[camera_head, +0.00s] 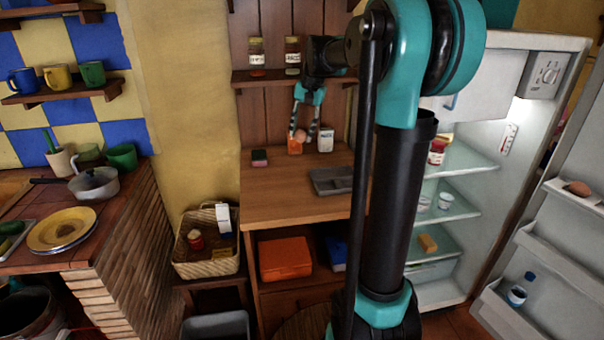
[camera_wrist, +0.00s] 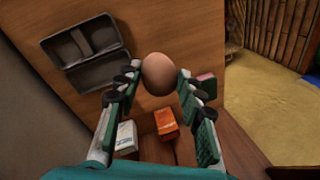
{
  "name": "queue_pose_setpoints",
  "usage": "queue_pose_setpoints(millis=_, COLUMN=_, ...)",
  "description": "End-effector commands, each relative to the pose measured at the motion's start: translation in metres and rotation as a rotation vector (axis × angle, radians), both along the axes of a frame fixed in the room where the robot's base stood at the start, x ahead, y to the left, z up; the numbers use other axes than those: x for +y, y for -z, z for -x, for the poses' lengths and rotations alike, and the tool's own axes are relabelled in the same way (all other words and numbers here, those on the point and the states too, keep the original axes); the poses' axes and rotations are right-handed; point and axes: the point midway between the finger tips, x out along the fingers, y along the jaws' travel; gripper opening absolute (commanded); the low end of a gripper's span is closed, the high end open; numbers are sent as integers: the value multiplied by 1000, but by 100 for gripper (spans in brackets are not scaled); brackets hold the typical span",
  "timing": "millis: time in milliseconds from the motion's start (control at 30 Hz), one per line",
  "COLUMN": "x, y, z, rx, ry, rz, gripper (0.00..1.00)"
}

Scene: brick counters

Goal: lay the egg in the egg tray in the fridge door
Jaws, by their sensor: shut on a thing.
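My gripper (camera_head: 299,133) is shut on a brown egg (camera_wrist: 160,74) and holds it above the wooden counter. In the head view the egg (camera_head: 300,136) is small between the fingertips, in front of an orange box. The open fridge (camera_head: 477,179) stands at the right, partly hidden behind my arm. Its door (camera_head: 540,236) is swung open at the right edge, with several shelves. A brown egg-like thing (camera_head: 577,188) rests on the top door shelf; I cannot make out the egg tray there.
A grey two-part tray (camera_head: 331,181) lies on the counter, also in the wrist view (camera_wrist: 104,72). An orange box (camera_wrist: 166,122) and a white carton (camera_wrist: 125,137) stand at the counter's back. Two jars sit on the wall shelf (camera_head: 273,76) above.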

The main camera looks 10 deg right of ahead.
Motion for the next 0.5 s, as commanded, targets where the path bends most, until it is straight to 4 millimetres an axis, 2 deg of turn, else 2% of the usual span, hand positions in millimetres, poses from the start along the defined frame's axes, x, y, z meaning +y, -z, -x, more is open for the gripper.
queue_pose_setpoints(millis=33, x=0, y=13, z=0, rx=0, ry=0, rz=0, gripper=27)
queue_pose_setpoints(millis=300, x=0, y=79, z=0, rx=0, ry=0, rz=0, gripper=27)
queue_pose_setpoints(millis=500, x=0, y=119, z=0, rx=0, ry=0, rz=0, gripper=27)
